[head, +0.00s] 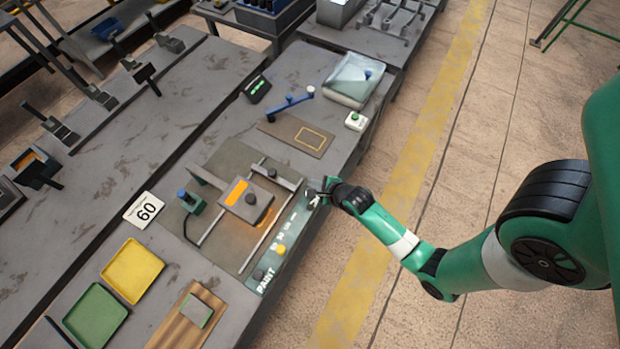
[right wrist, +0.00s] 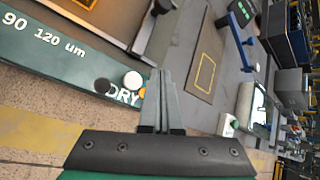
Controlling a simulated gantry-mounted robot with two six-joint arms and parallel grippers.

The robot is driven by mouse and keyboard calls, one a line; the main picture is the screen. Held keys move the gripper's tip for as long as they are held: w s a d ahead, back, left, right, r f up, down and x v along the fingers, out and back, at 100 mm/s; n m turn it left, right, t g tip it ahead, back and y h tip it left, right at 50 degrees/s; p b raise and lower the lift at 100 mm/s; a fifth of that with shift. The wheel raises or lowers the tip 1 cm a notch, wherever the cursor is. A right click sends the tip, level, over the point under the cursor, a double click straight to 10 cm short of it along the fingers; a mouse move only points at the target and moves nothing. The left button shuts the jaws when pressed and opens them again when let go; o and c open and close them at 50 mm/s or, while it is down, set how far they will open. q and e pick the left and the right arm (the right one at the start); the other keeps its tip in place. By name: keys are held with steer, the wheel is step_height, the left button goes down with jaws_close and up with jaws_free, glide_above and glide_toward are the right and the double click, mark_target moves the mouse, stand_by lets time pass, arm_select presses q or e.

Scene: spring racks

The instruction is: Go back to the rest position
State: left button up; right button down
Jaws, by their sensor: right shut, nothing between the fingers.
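My right gripper (head: 318,190) is at the right edge of the workbench, above the end of the green panel marked with numbers and "PAINT" (head: 270,262). In the right wrist view its two fingers (right wrist: 165,100) are together with nothing between them. That view also shows the panel (right wrist: 60,50) with "90", "120 um" and "DRY", with a white knob (right wrist: 133,79) and a black knob (right wrist: 102,86) close to the fingertips. I cannot tell whether the fingers touch the panel. My left gripper is not in view.
The coating rig with an orange plate (head: 236,192) stands left of the gripper. A clear-lidded box (head: 354,80) stands at the back. The floor right of the bench is clear.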

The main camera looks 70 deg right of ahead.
stand_by(0.7)
steer(key=w+a+r+n+t+p, duration=0.1)
steer(key=w+a+r+t+p, duration=0.15)
steer(key=w+r, duration=0.8)
steer(key=w+a+r+n+t+p, duration=0.1)
steer(key=w+r+n+t+p, duration=0.15)
steer(key=w+r, duration=0.8)
steer(key=w+a+r+n+t+y+p, duration=0.1)
steer(key=a+r+t, duration=0.2)
steer(key=r, duration=0.9)
steer(key=w+a+r+n+t+y+p, duration=0.1)
steer(key=a+r+n+t+p, duration=0.15)
steer(key=r, duration=1.05)
steer(key=s+a+r+n+t+y+p, duration=0.1)
steer(key=a+r+n+t, duration=0.3)
steer(key=r, duration=1)
steer(key=s+a+r+n+t+y, duration=0.1)
steer(key=s+a+r+n, duration=0.1)
steer(key=s+r+n, duration=0.2)
steer(key=s+a+r+n+t+y+p, duration=0.1)
steer(key=s+r+n, duration=0.4)
steer(key=r+n, duration=0.6)
steer(key=s+a+r+n+t+y, duration=0.1)
steer(key=s+a+r+n+t, duration=0.2)
steer(key=s+r+n, duration=0.2)
step_height(320, 180, up, 4)
steer(key=n, duration=0.2)
steer(key=shift+a+f+n+p, duration=0.2)
steer(key=shift+a+n+p, duration=0.1)
steer(key=shift+a+p, duration=0.1)
